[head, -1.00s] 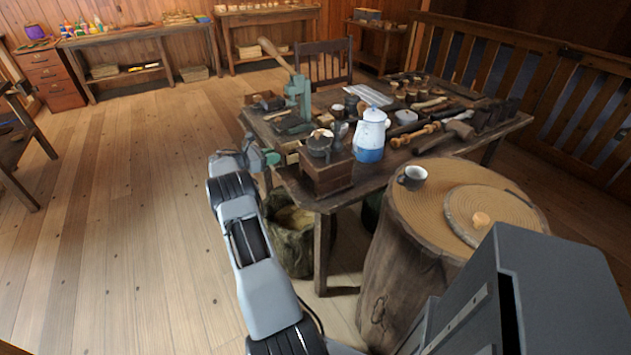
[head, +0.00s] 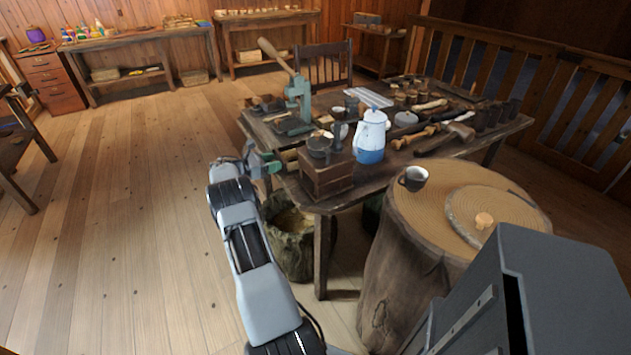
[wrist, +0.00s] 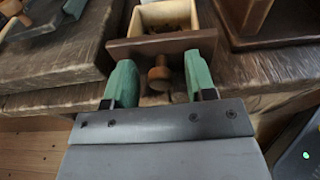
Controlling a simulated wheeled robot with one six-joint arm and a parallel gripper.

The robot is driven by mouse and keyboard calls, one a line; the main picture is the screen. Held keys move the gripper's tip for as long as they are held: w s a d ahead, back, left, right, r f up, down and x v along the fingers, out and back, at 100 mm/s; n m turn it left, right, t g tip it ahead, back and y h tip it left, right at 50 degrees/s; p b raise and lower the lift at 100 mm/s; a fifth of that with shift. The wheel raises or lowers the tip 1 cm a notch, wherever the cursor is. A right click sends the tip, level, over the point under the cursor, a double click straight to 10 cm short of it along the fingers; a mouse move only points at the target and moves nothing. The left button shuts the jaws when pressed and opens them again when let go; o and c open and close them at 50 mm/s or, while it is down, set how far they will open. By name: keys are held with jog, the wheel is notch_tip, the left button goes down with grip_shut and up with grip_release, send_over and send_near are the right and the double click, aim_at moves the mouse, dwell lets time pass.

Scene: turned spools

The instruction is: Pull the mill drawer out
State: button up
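The mill (head: 326,178) is a brown wooden box with a dark bowl on top, near the table's front left corner. Its drawer stands partly out; in the wrist view I see its brown front board (wrist: 150,46), pale walls and brown contents inside. A round wooden knob (wrist: 159,73) sticks out of the front board. My gripper (wrist: 160,82) has its green fingers apart, one on each side of the knob, with a gap on both sides. In the head view my gripper (head: 266,165) is at the table's left edge, beside the mill.
The table (head: 330,205) is crowded with tools. A blue-and-white pot (head: 370,140) stands right of the mill, and a green press (head: 298,92) behind it. A stump (head: 400,240) with a mug (head: 413,178) is at right. The floor left of my arm is clear.

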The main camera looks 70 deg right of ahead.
jog(key=v, duration=1.4)
jog(key=shift+d, duration=0.1)
jog(key=s+a+f+m+t+y, duration=0.2)
jog(key=a+f+m+y, duration=0.1)
jog(key=f, duration=0.5)
jog(key=s+a+r+m+t+y+p, duration=0.1)
jog(key=a+r+m+y+p, duration=0.15)
jog(key=a, duration=0.45)
jog(key=s+a+r+m+t+y+p, duration=0.1)
jog(key=s+a+r+t+y+p, duration=0.1)
jog(key=a+r, duration=0.7)
jog(key=s+a+r+m+t+y+p, duration=0.2)
jog(key=s+a+r+t+y+p, duration=0.1)
jog(key=s+a+r, duration=0.6)
jog(key=s+a+r+m+t+y+p, duration=0.2)
jog(key=s+a+r+t+p, duration=0.3)
jog(key=a+r, duration=0.4)
jog(key=shift+s+a+r+y+p, duration=0.15)
jog(key=shift+a+p, duration=0.1)
jog(key=shift+a, duration=0.75)
jog(key=shift+s+a+r+y+p, duration=0.15)
jog(key=shift+a+p, duration=0.15)
jog(key=shift+a, duration=0.75)
jog(key=shift+s+a+r+y+p, duration=0.15)
jog(key=shift+a+p, duration=0.1)
jog(key=shift+a, duration=0.75)
